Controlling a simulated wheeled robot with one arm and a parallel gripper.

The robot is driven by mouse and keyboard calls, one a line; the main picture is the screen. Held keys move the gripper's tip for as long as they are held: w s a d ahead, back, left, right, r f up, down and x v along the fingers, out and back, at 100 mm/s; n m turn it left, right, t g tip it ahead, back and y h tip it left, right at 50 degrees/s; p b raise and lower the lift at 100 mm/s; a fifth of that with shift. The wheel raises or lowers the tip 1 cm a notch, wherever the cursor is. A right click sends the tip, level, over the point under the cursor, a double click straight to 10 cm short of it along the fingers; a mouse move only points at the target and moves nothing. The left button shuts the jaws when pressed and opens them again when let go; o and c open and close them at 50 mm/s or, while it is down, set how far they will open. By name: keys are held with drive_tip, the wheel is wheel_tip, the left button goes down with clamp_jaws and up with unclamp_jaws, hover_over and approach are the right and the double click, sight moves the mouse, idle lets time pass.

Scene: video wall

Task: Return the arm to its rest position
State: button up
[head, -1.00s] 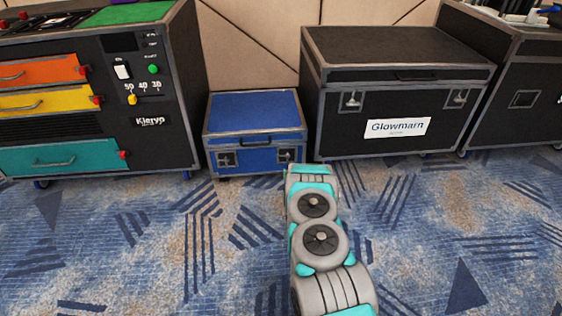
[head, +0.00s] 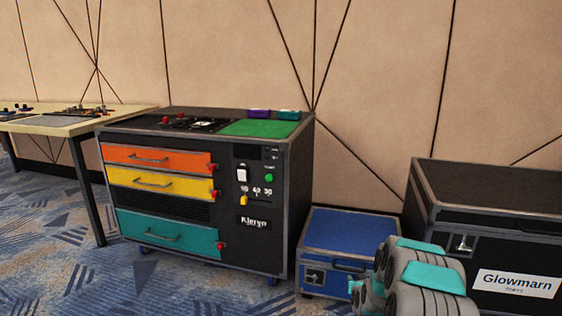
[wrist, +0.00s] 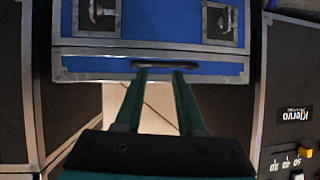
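My arm (head: 425,280) shows at the lower right of the head view, folded in front of the blue case; its gripper end cannot be made out there. The wrist picture is upside down. The blue case (head: 345,237) stands on the floor with its lid shut.
The black Klervo cabinet (head: 285,215) has orange, yellow and teal drawers, all appearing shut. A black Glowmarn case (head: 490,190) stands at the right. A cream table (head: 125,112) stands at the far left. Patterned carpet (head: 75,275) is free at the lower left.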

drive_tip(key=s+a+r+n+g+y+p, duration=0.1)
drive_tip(key=s+a+r+g, duration=0.3)
drive_tip(key=s+r, duration=0.5)
drive_tip(key=s+a+r+n+g+y+p, duration=0.1)
drive_tip(key=s+a+r+g, duration=0.1)
drive_tip(key=s+a+r, duration=0.7)
drive_tip(key=s+r+g, duration=0.2)
drive_tip(key=s+r, duration=0.1)
drive_tip(key=s, duration=1.1)
drive_tip(key=s+r+g, duration=0.3)
drive_tip(key=s, duration=1)
drive_tip(key=s+d+r+g+p, duration=0.1)
drive_tip(key=s+r+g, duration=0.2)
drive_tip(key=s, duration=1.1)
drive_tip(key=shift+s+r+h, duration=0.2)
drive_tip(key=shift+s+h, duration=0.1)
drive_tip(key=shift+s, duration=0.05)
drive_tip(key=shift+o, duration=0.5)
drive_tip(key=shift+d, duration=0.15)
